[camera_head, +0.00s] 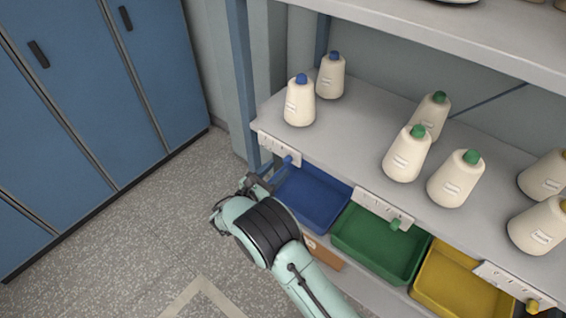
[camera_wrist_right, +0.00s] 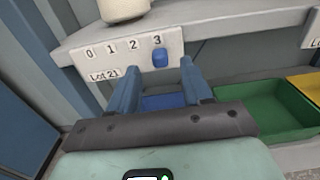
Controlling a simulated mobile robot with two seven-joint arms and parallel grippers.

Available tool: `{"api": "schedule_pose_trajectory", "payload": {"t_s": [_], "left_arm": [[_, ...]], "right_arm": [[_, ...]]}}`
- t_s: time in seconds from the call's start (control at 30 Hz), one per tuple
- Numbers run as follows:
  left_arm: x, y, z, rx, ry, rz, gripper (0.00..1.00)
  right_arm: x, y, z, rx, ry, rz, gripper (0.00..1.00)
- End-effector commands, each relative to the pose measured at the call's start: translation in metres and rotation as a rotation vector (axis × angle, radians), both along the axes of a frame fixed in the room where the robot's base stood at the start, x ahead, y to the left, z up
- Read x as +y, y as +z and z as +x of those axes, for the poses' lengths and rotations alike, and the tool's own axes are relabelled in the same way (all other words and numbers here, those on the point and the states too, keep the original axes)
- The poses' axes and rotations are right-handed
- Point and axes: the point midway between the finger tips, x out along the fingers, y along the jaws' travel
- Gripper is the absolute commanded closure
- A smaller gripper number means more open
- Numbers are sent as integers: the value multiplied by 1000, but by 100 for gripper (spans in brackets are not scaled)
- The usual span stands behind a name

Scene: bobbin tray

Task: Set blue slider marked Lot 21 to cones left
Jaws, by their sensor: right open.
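The Lot 21 plate (camera_wrist_right: 128,58) is white, is marked 0 to 3, and sits on the shelf edge; it also shows in the head view (camera_head: 277,148). Its blue slider (camera_wrist_right: 159,57) stands under the 3, at the right end, and shows in the head view (camera_head: 288,160). Two cream cones with blue tips (camera_head: 299,101) (camera_head: 331,75) stand on the shelf above this plate. My right gripper (camera_wrist_right: 161,78) is open, its two blue fingers just short of the slider and to either side of it. In the head view it (camera_head: 266,176) is partly hidden by its own wrist. My left gripper is not seen.
Below the shelf stand a blue bin (camera_head: 312,198), a green bin (camera_head: 380,242) and a yellow bin (camera_head: 462,285). Green-tipped cones (camera_head: 407,154) stand farther right, above a plate with a green slider (camera_head: 396,225). Blue lockers (camera_head: 85,100) stand left, with open floor between.

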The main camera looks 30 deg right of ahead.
Motion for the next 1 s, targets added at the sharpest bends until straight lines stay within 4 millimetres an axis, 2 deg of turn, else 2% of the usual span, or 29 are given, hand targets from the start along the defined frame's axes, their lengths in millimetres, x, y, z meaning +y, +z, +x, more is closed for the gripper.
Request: {"api": "schedule_pose_trajectory", "payload": {"t_s": [0.03,0.2,0.4,0.63,0.67,0.7,0.8,1.0], "left_arm": [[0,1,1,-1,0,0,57],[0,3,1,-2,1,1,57],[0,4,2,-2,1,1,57],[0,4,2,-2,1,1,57],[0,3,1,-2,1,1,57],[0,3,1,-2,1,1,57],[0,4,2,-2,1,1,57],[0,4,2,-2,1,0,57]], "right_arm": [[-10,1,3,-1,-4,1,51],[-31,0,12,0,-2,1,51],[-40,0,16,0,0,1,51],[-40,0,17,1,0,2,51],[-40,0,17,1,0,2,58],[-40,0,16,1,0,2,71],[-40,0,16,1,0,2,100],[-39,0,18,0,1,1,100]]}}
